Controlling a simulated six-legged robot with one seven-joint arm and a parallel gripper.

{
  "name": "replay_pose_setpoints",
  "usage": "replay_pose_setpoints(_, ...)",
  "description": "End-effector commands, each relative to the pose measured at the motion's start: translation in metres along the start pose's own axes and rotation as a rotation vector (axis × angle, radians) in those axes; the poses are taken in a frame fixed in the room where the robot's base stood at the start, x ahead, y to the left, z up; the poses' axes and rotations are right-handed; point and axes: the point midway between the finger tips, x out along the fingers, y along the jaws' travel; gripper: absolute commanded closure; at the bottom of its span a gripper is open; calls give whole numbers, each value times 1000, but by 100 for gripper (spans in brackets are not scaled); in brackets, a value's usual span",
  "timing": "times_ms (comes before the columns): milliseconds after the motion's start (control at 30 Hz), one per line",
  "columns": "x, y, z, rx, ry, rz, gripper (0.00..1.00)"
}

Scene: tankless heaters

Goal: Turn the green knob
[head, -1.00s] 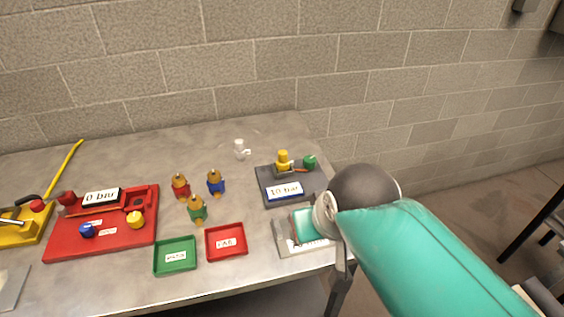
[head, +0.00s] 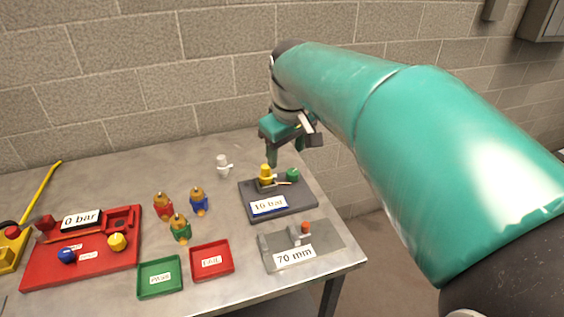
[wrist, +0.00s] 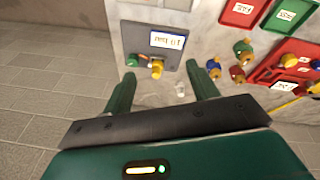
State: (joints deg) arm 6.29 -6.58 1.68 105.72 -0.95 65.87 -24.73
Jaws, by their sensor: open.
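The green knob (head: 292,174) sits at the right back of a dark grey panel (head: 300,203) labelled "16 bar". A yellow knob (head: 265,172) stands to its left on the same panel. In the wrist view the green knob (wrist: 132,60) is just beyond the left finger's tip, and the yellow knob (wrist: 156,68) lies between the two fingers' directions. My gripper (head: 284,148) is above and behind the panel, pointing down, with a finger near the yellow knob in the picture. It also shows in the wrist view (wrist: 169,82), open and empty, apart from the green knob.
A grey "70 mm" fixture (head: 330,240) lies in front. Red (head: 212,261) and green (head: 160,278) trays, several coloured fittings (head: 180,228) and a red panel (head: 100,262) are to the left. A small white valve (head: 224,165) stands behind. A block wall backs the table.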

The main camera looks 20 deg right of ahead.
Motion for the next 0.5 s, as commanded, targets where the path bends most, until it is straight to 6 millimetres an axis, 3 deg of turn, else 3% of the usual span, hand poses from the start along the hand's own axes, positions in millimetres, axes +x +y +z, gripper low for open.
replay_pose_setpoints(200,33,47,-55,-130,-82,-41,41)
replay_pose_setpoints(500,101,108,-107,-303,-170,-122,41)
